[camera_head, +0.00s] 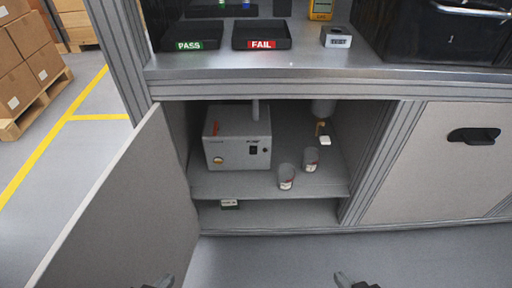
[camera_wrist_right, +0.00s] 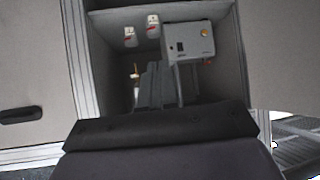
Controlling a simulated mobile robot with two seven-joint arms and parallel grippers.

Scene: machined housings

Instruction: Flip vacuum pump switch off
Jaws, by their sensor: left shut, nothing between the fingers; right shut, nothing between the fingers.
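The vacuum pump (camera_head: 237,139) is a light grey box on the shelf inside the open cabinet. A small dark switch (camera_head: 253,151) is on its front, at the right; I cannot tell which way it is set. In the right wrist view, which is upside down, the pump (camera_wrist_right: 190,43) shows with a dark switch (camera_wrist_right: 180,47) on its face. My left gripper (camera_head: 164,283) and right gripper (camera_head: 345,280) show only partly at the bottom edge, in front of the cabinet and apart from the pump. Both are shut and empty.
The cabinet door (camera_head: 130,205) stands open at the left. The bench top (camera_head: 300,70) overhangs the opening. The floor in front is clear.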

